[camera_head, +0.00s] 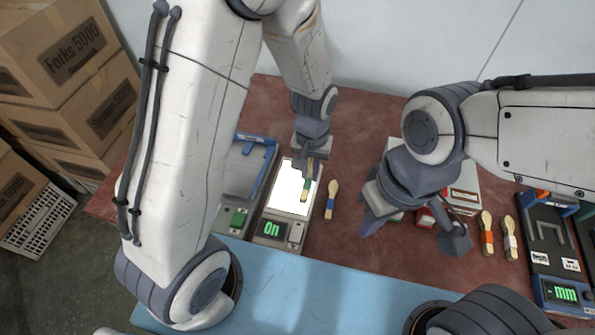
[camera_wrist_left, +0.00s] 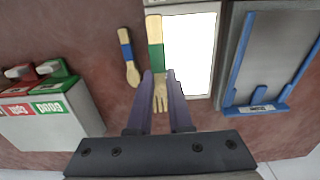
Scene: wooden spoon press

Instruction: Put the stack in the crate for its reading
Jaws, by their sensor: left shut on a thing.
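My left gripper (camera_head: 307,174) is shut on a wooden fork with a green band (camera_head: 307,185). In the left wrist view the fork (camera_wrist_left: 155,55) runs between the fingers (camera_wrist_left: 160,85), tines toward the gripper. Its handle end overlaps the edge of the bright white plate (camera_head: 287,192) of a grey device whose display (camera_head: 272,230) shows green characters like "0n". I cannot tell whether the fork touches the plate. My right gripper (camera_head: 414,232) is open and looks empty. A white box with green and red parts (camera_wrist_left: 45,118) is partly hidden behind it in the head view.
A blue-banded wooden piece (camera_head: 331,199) lies beside the white plate. Orange-banded (camera_head: 487,232) and white-banded (camera_head: 509,238) pieces lie at right, near a black device with an "mm" display (camera_head: 565,293). A grey device with a blue frame (camera_head: 246,170) stands left of the plate. Cartons (camera_head: 70,55) stand far left.

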